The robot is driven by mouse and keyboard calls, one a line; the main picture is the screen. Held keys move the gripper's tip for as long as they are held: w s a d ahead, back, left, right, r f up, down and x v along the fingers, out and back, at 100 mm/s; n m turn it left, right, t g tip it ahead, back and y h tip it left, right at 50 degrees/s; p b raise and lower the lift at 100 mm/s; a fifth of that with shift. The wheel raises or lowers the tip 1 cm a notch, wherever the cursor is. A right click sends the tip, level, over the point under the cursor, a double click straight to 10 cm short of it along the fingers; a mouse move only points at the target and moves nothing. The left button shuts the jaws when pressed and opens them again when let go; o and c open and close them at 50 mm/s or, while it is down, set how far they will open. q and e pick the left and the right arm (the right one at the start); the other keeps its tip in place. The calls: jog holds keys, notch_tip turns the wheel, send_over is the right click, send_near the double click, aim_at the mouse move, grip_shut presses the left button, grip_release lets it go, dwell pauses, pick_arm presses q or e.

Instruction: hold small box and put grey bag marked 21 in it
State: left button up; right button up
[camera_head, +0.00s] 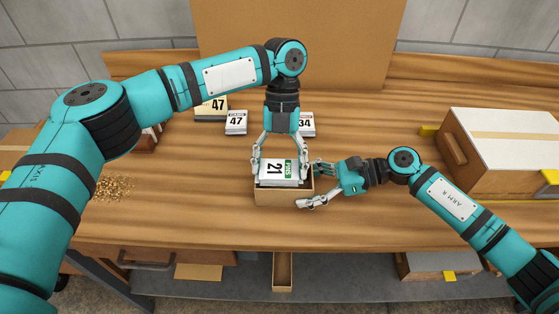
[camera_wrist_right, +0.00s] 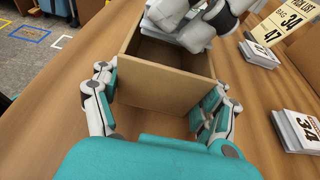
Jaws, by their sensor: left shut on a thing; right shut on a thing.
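The small box (camera_head: 284,196) is an open brown box near the front edge of the wooden table. The grey bag marked 21 (camera_head: 277,172) has a green patch on its label and is over the box opening, covering most of it. My left gripper (camera_head: 279,163) is shut on the bag from above, one finger on each side. My right gripper (camera_head: 315,184) is shut on the box from the right. The right wrist view shows the box (camera_wrist_right: 165,85) between my right fingers (camera_wrist_right: 163,105), with my left gripper above its opening. How deep the bag sits is unclear.
Behind the box lie a bag marked 47 (camera_head: 236,122) and a bag marked 34 (camera_head: 307,124). A pick list card (camera_wrist_right: 283,25) stands near them. A large carton (camera_head: 505,150) is on the right. Loose grains (camera_head: 113,188) lie on the left.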

pick_arm(q)
jog(key=shift+f, duration=0.45)
jog(key=o, duration=1.2)
jog(key=shift+c, duration=0.2)
jog(key=v, duration=1.2)
pick_arm(e)
jog(key=o, duration=1)
